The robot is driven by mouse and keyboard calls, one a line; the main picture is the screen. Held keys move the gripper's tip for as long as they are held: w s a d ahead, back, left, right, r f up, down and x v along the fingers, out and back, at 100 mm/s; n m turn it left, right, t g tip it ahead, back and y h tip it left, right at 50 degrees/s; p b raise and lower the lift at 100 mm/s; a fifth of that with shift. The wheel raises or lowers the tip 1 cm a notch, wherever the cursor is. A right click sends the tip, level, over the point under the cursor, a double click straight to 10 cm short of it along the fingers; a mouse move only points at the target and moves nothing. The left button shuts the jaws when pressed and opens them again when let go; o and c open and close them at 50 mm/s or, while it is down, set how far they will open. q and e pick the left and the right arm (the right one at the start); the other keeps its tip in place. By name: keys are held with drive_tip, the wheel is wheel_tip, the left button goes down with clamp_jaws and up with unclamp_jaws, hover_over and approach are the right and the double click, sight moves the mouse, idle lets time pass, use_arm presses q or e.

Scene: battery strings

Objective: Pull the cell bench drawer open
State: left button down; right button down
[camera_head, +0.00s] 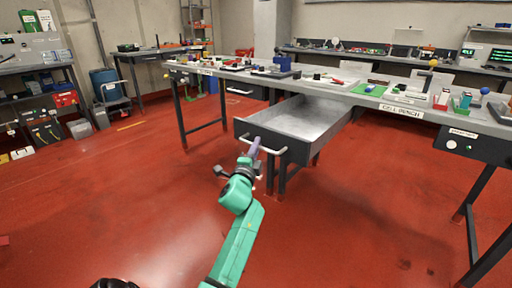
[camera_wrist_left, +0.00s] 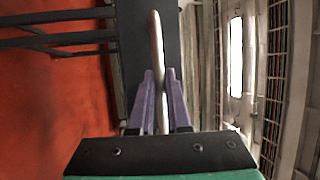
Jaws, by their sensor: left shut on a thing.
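The cell bench drawer (camera_head: 300,118) stands pulled out of the front of the long bench in the head view, with its grey inside bare and empty. Its dark front carries a pale bar handle (camera_head: 272,151). My left gripper (camera_head: 255,147) is at the left part of that handle. In the left wrist view the purple fingers of my left gripper (camera_wrist_left: 160,100) are shut on the handle bar (camera_wrist_left: 156,45), one on each side of it. The bench front bears a "CELL BENCH" label (camera_head: 402,111). My right gripper is in neither view.
The bench top (camera_head: 350,92) holds many small parts, blocks and trays. Another closed drawer (camera_head: 462,145) with a white knob is at the right. Bench legs (camera_head: 283,172) stand near the drawer. The red floor (camera_head: 370,220) in front is clear. Shelves stand at the left.

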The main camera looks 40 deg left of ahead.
use_arm(q)
drive_tip(key=c, duration=0.9)
unclamp_jaws()
drive_tip(key=v, duration=1.4)
drive_tip(key=shift+s+d+f, duration=0.1)
drive_tip(key=shift+s+f, duration=0.05)
drive_tip(key=shift+s, duration=0.05)
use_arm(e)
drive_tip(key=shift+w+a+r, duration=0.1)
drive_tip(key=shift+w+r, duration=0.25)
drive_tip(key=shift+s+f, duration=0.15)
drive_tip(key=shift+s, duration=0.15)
